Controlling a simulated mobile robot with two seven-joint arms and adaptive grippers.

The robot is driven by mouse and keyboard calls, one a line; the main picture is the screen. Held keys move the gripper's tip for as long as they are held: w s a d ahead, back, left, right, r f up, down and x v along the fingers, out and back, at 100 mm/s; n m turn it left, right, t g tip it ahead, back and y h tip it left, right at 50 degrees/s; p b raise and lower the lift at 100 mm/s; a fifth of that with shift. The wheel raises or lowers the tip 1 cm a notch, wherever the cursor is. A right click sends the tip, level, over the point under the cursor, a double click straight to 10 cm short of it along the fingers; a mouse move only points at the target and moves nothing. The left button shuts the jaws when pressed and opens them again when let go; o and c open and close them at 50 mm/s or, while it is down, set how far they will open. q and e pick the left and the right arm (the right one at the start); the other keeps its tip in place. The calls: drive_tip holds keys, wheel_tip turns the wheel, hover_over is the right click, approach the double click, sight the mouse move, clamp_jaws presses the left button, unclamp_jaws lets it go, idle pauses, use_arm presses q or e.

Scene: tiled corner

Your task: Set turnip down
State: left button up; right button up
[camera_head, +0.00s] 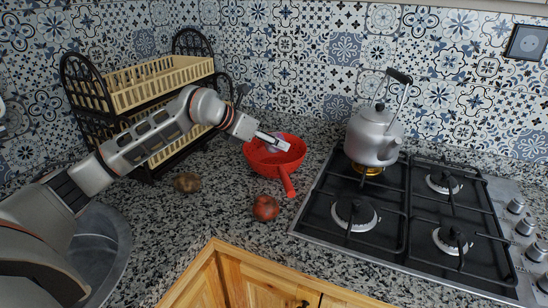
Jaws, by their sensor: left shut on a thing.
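My left gripper (280,143) reaches in from the left and is over the red colander (262,165), at its far side. It is shut on a small pale purple thing, likely the turnip (281,135), which is mostly hidden by the fingers. I cannot tell whether the turnip touches the colander. The colander stands on the speckled counter with its handle pointing toward the front. My right gripper is not in view.
A reddish round vegetable (265,208) lies in front of the colander, and a brown potato (187,182) lies to its left. A two-tier rack (160,84) stands behind my arm. A kettle (374,134) stands on the gas hob (398,250) at right. A sink (100,250) is at left.

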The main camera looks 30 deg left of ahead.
use_arm(q)
drive_tip(key=shift+f, duration=2.5)
drive_tip(key=shift+f, duration=0.1)
drive_tip(key=o, duration=1.2)
drive_tip(key=v, duration=1.2)
